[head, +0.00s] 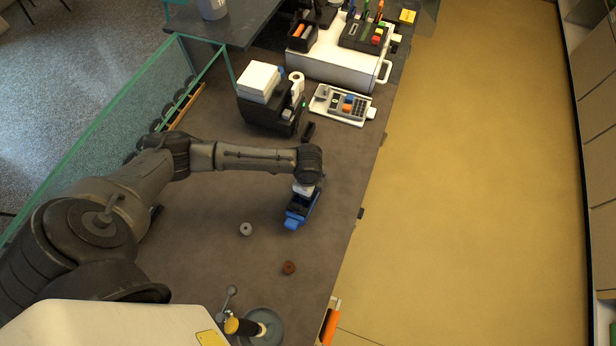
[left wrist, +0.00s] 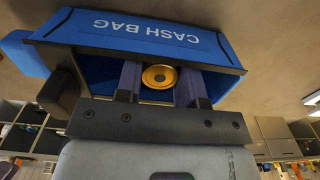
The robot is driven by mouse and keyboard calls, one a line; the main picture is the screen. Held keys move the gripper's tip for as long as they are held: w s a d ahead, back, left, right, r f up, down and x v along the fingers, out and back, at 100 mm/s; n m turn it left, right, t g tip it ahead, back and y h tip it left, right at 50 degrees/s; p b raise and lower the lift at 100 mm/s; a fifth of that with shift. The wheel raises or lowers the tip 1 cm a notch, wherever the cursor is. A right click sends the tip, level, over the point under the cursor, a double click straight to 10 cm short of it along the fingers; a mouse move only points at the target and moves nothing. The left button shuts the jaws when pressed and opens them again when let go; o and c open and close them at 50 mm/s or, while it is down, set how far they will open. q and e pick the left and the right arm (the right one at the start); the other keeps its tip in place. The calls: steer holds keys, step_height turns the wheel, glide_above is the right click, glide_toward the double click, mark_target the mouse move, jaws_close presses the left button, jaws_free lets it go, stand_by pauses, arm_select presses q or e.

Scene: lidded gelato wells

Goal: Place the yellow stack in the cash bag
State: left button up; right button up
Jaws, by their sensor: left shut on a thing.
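The blue cash bag (head: 293,222) lies on the dark counter under my left gripper (head: 301,197). In the left wrist view the cash bag (left wrist: 130,30) is open towards the camera, its white lettering upside down. The fingers of my left gripper (left wrist: 160,85) reach into its mouth. They are shut on the yellow stack (left wrist: 159,76), whose round gold face shows between them against the dark inside. The head view hides the stack behind the gripper. Whether it touches the bag's bottom cannot be told. My right gripper is not in view.
A grey stack (head: 246,229) and a brown stack (head: 289,267) stand apart on the counter nearby. A round teal dish (head: 265,328) is at the near edge. A payment terminal tray (head: 341,105) and a black box (head: 267,112) stand farther back. The counter's right edge is close to the bag.

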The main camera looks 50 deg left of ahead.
arm_select(q)
steer(key=shift+f, duration=0.8)
steer(key=shift+f, duration=0.15)
steer(key=o, duration=1)
